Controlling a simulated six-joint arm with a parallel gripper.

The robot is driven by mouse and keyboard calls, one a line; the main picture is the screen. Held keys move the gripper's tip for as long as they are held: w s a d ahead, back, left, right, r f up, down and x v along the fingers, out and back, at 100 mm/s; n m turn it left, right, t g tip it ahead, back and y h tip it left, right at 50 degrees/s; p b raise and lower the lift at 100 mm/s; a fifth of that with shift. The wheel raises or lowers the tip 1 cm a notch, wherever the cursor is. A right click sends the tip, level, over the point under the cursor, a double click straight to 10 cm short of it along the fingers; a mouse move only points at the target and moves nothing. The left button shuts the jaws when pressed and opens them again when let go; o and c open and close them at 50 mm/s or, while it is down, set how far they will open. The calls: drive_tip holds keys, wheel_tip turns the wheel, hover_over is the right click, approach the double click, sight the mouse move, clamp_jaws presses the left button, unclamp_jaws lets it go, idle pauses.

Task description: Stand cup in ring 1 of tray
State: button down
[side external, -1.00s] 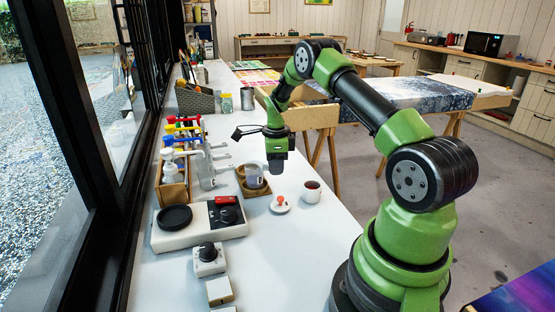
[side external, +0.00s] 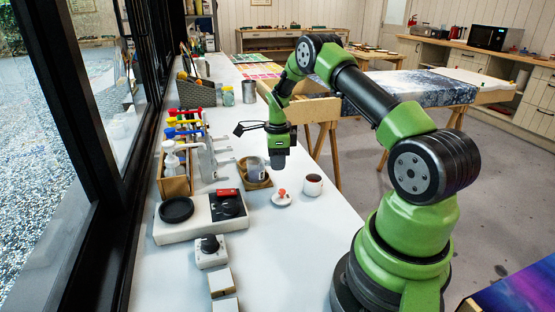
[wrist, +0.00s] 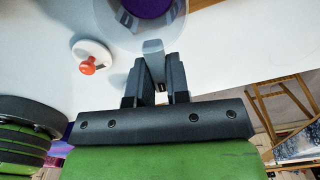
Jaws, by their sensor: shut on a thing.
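The clear cup (side external: 256,170) is at the tray in the side external view; whether it rests in a ring or hangs just above cannot be told. In the wrist view the cup (wrist: 125,30) is a large clear vessel with purple inside, cut off at the top. My gripper (wrist: 160,75) is shut on the grey handle of the cup. In the side external view my gripper (side external: 279,166) points down just right of the cup, its fingertips hard to make out. The brown tray (side external: 266,183) is partly covered by the cup, and its ring numbers cannot be read.
A rack of colored-top bottles (side external: 174,185) is left. A scale-like device (side external: 200,220) is nearer. Bare table lies front right.

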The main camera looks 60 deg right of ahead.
drive_tip(key=shift+f, duration=0.1)
drive_tip(key=c, duration=1)
unclamp_jaws()
wheel_tip(320, 180, up, 10)
drive_tip(key=shift+f, duration=0.1)
